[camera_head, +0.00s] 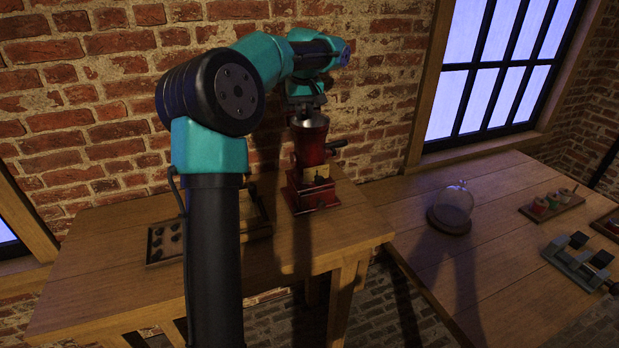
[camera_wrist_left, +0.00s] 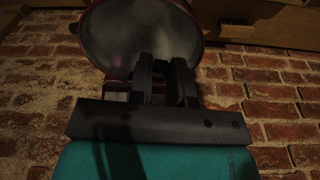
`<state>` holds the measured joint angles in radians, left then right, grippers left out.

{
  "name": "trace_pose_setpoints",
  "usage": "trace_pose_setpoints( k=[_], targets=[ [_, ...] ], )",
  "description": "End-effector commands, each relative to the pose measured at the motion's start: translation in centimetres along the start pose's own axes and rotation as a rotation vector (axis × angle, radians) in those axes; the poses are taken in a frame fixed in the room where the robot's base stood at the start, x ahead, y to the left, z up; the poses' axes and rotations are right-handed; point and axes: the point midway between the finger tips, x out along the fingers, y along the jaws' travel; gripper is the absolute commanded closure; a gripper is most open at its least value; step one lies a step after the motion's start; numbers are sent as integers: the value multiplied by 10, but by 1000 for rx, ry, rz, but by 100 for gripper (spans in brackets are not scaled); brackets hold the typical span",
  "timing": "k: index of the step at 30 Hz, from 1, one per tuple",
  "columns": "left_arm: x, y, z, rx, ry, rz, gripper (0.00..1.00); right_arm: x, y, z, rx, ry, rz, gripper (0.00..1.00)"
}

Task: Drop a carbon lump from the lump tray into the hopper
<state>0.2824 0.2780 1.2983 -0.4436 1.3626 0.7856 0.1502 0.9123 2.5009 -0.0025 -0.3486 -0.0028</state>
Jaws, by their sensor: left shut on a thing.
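The lump tray (camera_head: 166,261) sits on the wooden table at the left, with several dark lumps in it and partly hidden behind my left arm. The hopper (camera_head: 311,120) is the grey metal funnel on top of a red mill (camera_head: 312,172); its wide mouth also shows in the left wrist view (camera_wrist_left: 122,38). My left gripper (camera_head: 307,107) points down over the hopper mouth. In the left wrist view its dark fingers (camera_wrist_left: 163,72) are close together in front of the bowl, shut on a carbon lump too dark to make out clearly. My right gripper is out of view.
A second wooden table (camera_head: 480,265) on the right holds a glass dome (camera_head: 453,207), a small rack of coloured spools (camera_head: 550,204) and a grey device (camera_head: 580,262). A brick wall stands close behind the mill. The mill's crank handle (camera_head: 336,144) sticks out right.

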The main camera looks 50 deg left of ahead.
Motion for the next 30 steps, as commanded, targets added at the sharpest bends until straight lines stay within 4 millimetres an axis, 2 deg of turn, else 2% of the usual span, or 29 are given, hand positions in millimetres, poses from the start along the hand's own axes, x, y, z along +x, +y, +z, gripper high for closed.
trace_pose_setpoints(
  k=[2, 3, 12, 23, 30],
  targets=[
    [0, 0, 0, 0, 0, 0, 100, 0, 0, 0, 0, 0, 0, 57],
    [0, 0, 0, 0, 0, 0, 79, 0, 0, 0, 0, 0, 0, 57],
    [0, 0, 0, 0, 0, 0, 52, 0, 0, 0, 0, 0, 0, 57],
    [-6, 1, 0, 1, 1, 1, 52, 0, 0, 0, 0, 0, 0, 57],
    [-37, 1, 0, 0, 3, 3, 52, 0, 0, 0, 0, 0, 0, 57]
  ],
)
